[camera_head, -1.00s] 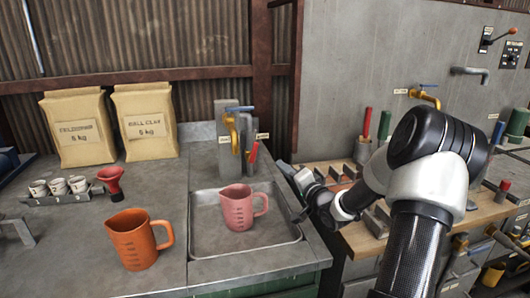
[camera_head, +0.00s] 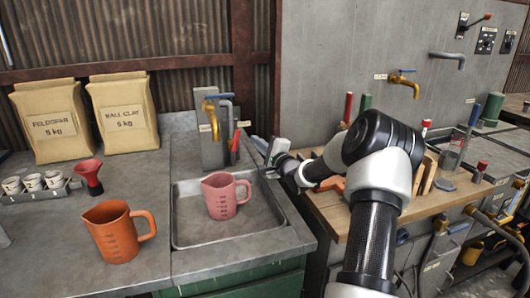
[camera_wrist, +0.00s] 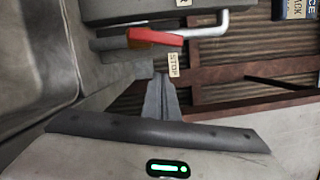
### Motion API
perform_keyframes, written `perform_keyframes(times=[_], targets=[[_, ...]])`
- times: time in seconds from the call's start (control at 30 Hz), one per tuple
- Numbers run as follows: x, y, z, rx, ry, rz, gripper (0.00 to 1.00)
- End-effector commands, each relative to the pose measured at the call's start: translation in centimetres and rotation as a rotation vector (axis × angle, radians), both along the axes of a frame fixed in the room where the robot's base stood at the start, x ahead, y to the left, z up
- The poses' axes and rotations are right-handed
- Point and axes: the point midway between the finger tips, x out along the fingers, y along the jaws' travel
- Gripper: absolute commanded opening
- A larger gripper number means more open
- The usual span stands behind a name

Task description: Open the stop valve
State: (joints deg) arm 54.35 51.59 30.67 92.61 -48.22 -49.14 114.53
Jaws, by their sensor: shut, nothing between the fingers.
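The stop valve has a red lever (camera_wrist: 155,37) on a grey pipe, with a STOP tag (camera_wrist: 173,65) beside it in the wrist view. In the head view its red lever (camera_head: 236,141) stands at the right of the tap block behind the sink. My gripper (camera_head: 263,146) is to the right of the lever, beyond the sink's right edge. In the wrist view the gripper fingers (camera_wrist: 161,82) are together and empty, pointing toward the tag and lever. A gap shows between the fingertips and the lever.
A yellow tap (camera_head: 211,118) stands left of the lever. A pink mug (camera_head: 220,198) sits in the sink (camera_head: 182,232); an orange mug (camera_head: 118,235) stands on the counter. A wooden bench (camera_head: 330,220) with tools is under my arm.

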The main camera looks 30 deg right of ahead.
Motion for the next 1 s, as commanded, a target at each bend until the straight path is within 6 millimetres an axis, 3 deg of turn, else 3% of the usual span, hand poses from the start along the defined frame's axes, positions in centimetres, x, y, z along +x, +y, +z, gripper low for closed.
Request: perform_keyframes(times=[0.1, 0.23, 0.67, 1.0], targets=[[0.2, 2.1, 0.4, 0.000, 0.001, 0.004, 0.00], [0.4, 3.1, 0.8, 0.000, 0.000, 0.002, 0.00], [0.4, 3.6, 1.0, 0.000, 0.001, 0.001, 0.00], [0.8, 5.3, 1.9, 0.000, 0.000, 0.003, 0.00]])
